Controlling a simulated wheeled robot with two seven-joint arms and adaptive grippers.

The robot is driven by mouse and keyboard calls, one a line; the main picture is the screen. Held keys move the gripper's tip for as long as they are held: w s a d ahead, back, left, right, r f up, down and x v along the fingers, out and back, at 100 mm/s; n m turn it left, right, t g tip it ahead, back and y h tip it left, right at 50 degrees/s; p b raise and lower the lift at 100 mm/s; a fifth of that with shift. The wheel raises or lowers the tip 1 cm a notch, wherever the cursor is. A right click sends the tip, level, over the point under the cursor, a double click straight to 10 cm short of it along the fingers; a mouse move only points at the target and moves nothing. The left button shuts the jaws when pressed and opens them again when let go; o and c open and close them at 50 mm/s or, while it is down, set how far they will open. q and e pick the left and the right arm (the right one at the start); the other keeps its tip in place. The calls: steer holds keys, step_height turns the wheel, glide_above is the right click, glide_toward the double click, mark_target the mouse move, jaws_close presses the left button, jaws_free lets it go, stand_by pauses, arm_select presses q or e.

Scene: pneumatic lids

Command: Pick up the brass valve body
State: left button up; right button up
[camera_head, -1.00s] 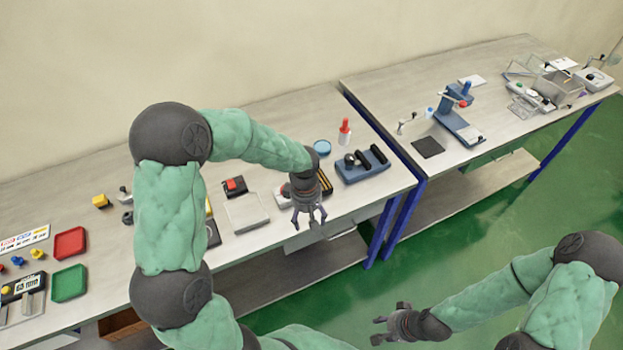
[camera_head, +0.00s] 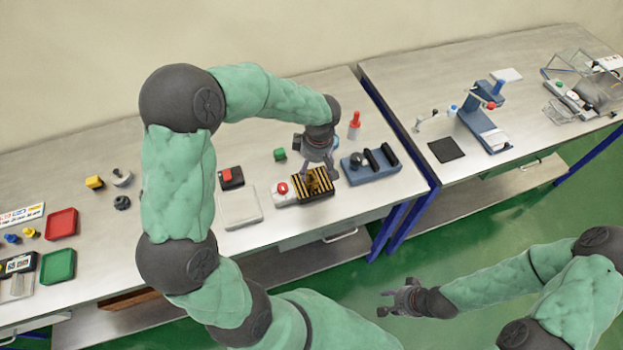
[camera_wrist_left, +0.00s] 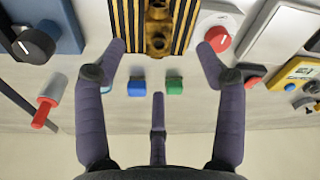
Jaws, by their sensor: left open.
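The brass valve body (camera_wrist_left: 158,30) sits on a black-and-yellow striped block (camera_wrist_left: 185,22) in the left wrist view. In the head view the valve body (camera_head: 312,182) shows as a small brown-gold shape on the striped block (camera_head: 327,192). My left gripper (camera_head: 318,170) is just above and behind it. In the left wrist view the left gripper (camera_wrist_left: 160,50) has its fingers spread wide, apart from the valve body. My right gripper (camera_head: 388,302) hangs over the green floor, with its fingers apart and nothing between them.
A red button (camera_wrist_left: 218,38) is beside the striped block. A blue fixture (camera_head: 372,167) with black parts stands to the right, and a red-capped bottle (camera_head: 354,126) behind it.

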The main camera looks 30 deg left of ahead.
mark_target(311, 175)
arm_select(q)
steer(key=shift+w+a+f, duration=0.1)
steer(key=shift+a+f, duration=0.1)
steer(key=shift+f, duration=1.2)
steer(key=shift+w+a+f, duration=0.1)
steer(key=shift+a+f, duration=0.1)
steer(key=shift+f, duration=1.15)
jaws_close()
